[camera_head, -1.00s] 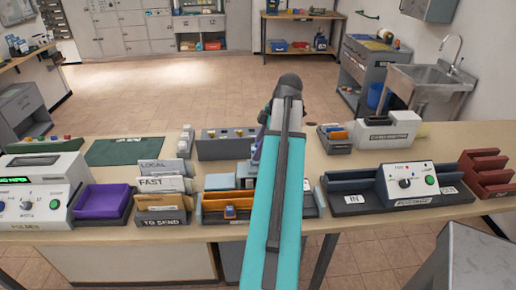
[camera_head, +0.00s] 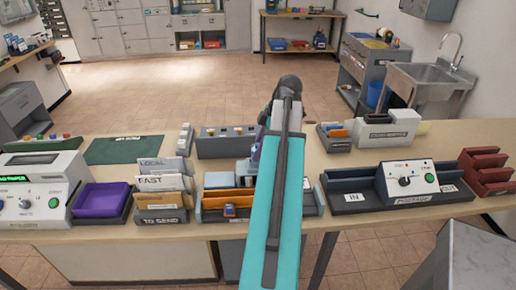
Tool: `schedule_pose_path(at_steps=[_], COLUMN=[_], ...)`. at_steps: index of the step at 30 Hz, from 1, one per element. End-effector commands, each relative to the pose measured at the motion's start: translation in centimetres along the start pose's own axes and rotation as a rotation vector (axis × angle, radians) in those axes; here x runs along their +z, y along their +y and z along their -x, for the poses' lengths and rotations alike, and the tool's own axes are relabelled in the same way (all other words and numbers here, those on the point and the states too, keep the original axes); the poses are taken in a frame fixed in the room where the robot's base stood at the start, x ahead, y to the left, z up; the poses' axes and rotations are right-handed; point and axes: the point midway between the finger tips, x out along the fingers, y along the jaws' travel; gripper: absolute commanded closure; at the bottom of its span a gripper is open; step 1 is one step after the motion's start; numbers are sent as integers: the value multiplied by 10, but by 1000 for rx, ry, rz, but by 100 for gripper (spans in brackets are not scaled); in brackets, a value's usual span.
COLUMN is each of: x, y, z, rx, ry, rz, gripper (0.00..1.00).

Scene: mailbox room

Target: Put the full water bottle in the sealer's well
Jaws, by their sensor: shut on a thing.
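My arm reaches away from me over the counter, and its teal link covers the middle of the view. My gripper is hidden behind that link, so its fingers and anything between them do not show. I cannot make out the full water bottle. I cannot see a machine that is readably marked as the sealer, nor its well. A grey box with knobs on top (camera_head: 227,142) stands left of my arm, partly covered by it.
The counter (camera_head: 345,228) is crowded. On the left are a white machine (camera_head: 40,195), a purple tray (camera_head: 100,200) and a letter rack (camera_head: 165,190). On the right are the postage machine (camera_head: 410,182), a red rack (camera_head: 485,170) and another grey device (camera_head: 385,130). A sink (camera_head: 430,80) stands behind.

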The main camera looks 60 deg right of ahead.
Motion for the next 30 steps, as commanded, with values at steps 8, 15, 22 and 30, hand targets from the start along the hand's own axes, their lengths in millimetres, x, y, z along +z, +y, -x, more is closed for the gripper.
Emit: schedule_pose_path(at_steps=[8,15,22,30], x=[2,2,4,4], y=[0,0,0,0], z=[-6,-6,-10,-10], rx=[0,0,0,0], ry=[0,0,0,0], rz=[0,1,1,1], gripper=[94,94,94,62])
